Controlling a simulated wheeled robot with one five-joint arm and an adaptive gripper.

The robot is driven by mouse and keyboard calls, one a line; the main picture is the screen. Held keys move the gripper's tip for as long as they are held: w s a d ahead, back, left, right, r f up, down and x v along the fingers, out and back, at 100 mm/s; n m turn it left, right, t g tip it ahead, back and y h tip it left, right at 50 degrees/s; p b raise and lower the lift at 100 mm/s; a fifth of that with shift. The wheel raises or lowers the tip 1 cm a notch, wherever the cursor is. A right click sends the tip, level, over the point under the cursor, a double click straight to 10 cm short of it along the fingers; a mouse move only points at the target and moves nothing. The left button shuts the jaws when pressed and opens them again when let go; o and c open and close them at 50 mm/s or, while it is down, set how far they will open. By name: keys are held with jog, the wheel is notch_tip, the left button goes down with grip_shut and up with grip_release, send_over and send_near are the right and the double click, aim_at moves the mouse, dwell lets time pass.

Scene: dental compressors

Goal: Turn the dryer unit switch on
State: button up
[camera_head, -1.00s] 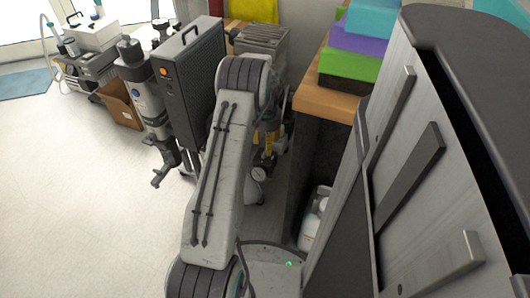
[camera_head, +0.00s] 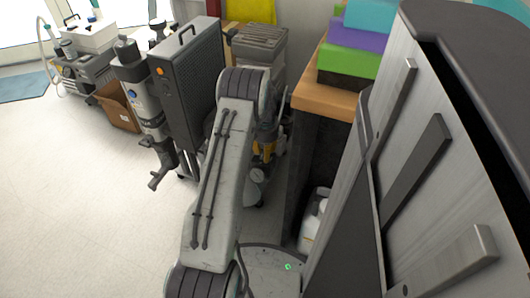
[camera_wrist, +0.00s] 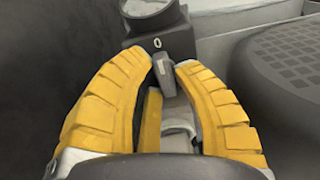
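In the wrist view, a grey switch lever (camera_wrist: 164,74) hangs below a dark box marked "0" (camera_wrist: 157,43). A round gauge-like part (camera_wrist: 144,8) sits above the box. My gripper (camera_wrist: 165,62) has yellow fingers, with one tip on each side of the lever. Whether the tips press on it I cannot tell. In the head view, my arm hides most of the machine at my gripper; some yellow (camera_head: 267,148) shows beside the arm. A tall dark grey unit (camera_head: 190,85) with a grille and orange button stands left of the arm.
A dark rounded ribbed part (camera_wrist: 290,70) is close right of my gripper. A wooden-topped counter (camera_head: 312,92) with coloured boxes (camera_head: 348,62) stands right of my arm. A cardboard box (camera_head: 118,106) is on the left. The floor at left is clear.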

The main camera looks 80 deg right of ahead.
grip_shut()
jog(key=n+p, duration=0.1)
jog(key=n, duration=0.3)
jog(key=shift+d, duration=0.1)
jog(key=n, duration=0.3)
jog(key=shift+n+p, duration=0.3)
jog(key=shift+p, duration=0.05)
jog(key=n, duration=0.5)
jog(key=shift+w+d+p, duration=0.1)
jog(key=shift+d+p, duration=0.05)
jog(key=shift+p, duration=0.15)
jog(key=shift+w+n, duration=0.1)
jog(key=shift+n, duration=2.6)
